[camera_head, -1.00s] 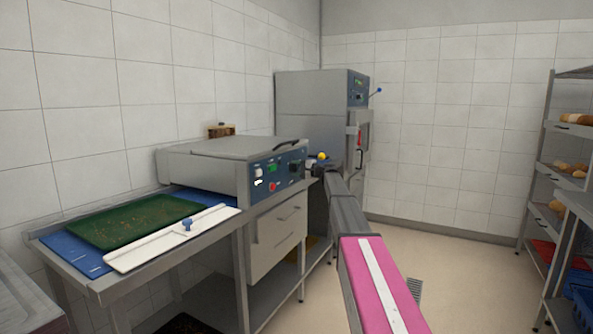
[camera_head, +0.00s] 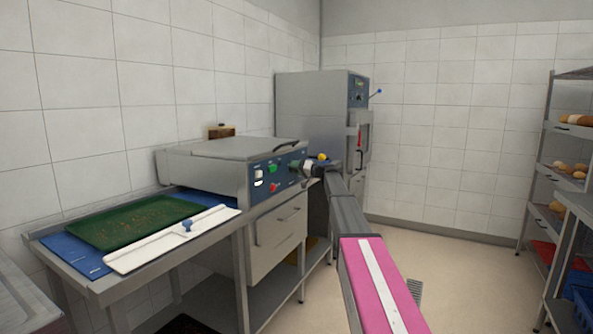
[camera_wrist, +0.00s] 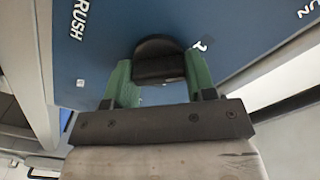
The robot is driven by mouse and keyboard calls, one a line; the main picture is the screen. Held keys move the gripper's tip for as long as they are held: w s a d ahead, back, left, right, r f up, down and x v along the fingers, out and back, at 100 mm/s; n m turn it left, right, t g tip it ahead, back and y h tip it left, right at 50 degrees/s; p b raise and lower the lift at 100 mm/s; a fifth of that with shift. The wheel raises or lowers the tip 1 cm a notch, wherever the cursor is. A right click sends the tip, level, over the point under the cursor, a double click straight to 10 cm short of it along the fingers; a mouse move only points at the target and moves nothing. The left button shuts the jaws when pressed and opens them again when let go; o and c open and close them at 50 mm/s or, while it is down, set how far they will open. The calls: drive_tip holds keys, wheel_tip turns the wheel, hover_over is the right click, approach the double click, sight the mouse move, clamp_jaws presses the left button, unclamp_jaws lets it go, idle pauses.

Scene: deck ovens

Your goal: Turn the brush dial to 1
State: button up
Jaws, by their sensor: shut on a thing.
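The brush dial (camera_wrist: 158,58) is a dark round knob on a blue panel in the wrist view. My gripper (camera_wrist: 158,76) has its green fingers on either side of the knob and is shut on it. Part of the word BRUSH shows to the left of the knob, and a white mark, perhaps a 2, to its right. The dial's pointer cannot be made out. In the head view my gripper (camera_head: 307,167) is at the right end of the machine's blue control panel (camera_head: 264,171) and hides the dial.
The panel carries a green button (camera_head: 273,168), a red button (camera_head: 274,188) and a white switch (camera_head: 258,177). A green mat (camera_head: 130,222) and a white board (camera_head: 165,240) lie in front of the machine. An oven cabinet (camera_head: 310,100) stands behind my arm.

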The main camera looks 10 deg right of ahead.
drive_tip(key=shift+s+n, duration=0.1)
drive_tip(key=shift+n, duration=0.5)
drive_tip(key=o, duration=0.9)
drive_tip(key=v, duration=1)
drive_tip(key=shift+s+d, duration=0.2)
drive_tip(key=shift+d, duration=0.15)
